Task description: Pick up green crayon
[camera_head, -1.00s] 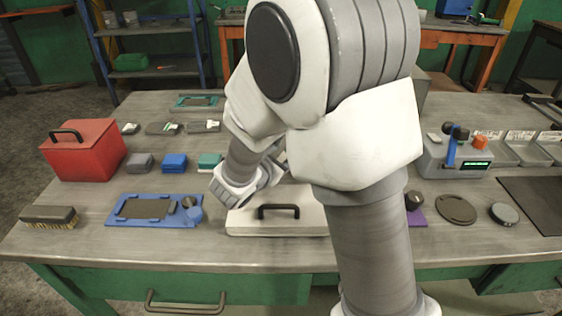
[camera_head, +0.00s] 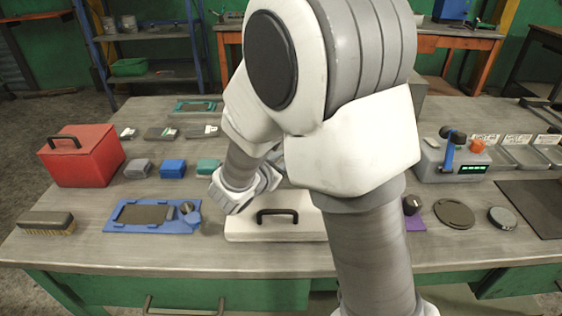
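I cannot make out a green crayon anywhere in the head view. My arm fills the middle of the picture and hides part of the workbench (camera_head: 90,246) behind it. My wrist bends down over the bench, just behind and left of a white lidded box with a dark handle (camera_head: 275,230). The fingers of my gripper do not show, so I cannot see whether they hold anything.
At left are a red box (camera_head: 82,160), a brush (camera_head: 46,222), a blue tray (camera_head: 130,226) and small blocks, including a blue one (camera_head: 173,169). At right are a grey device (camera_head: 440,172), dark discs (camera_head: 454,213) and grey bins (camera_head: 515,158). Bare bench lies along the front edge.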

